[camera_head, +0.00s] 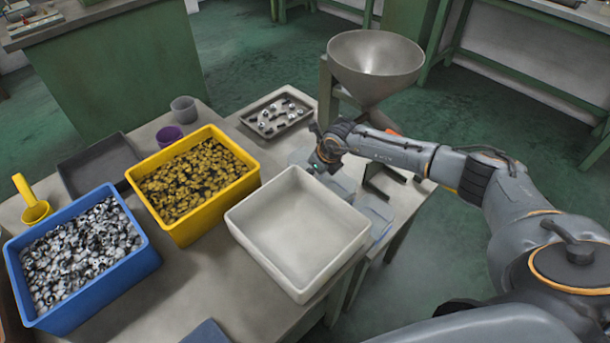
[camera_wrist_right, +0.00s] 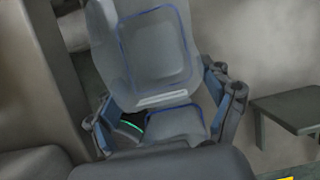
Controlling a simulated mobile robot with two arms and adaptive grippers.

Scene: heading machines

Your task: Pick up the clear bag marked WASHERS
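Clear bags lie on the right part of the table in the head view: one (camera_head: 300,157) left of my right gripper (camera_head: 327,152), another (camera_head: 376,209) nearer the front edge. My right gripper is low over this row and partly hides it. In the right wrist view its fingers (camera_wrist_right: 165,100) stand apart, with a large clear bag with a blue outline (camera_wrist_right: 155,48) beyond and between them. A smaller blue-outlined piece (camera_wrist_right: 176,123) shows nearer the palm. No marking is legible, so I cannot tell which bag says WASHERS. My left gripper is not in view.
An empty white bin (camera_head: 297,232) stands just left of the bags. A yellow bin (camera_head: 152,205) and a blue bin (camera_head: 146,262) hold small parts. A metal tray (camera_head: 276,113) and a large funnel (camera_head: 375,60) are behind. A black stand (camera_head: 383,180) is close right of the gripper.

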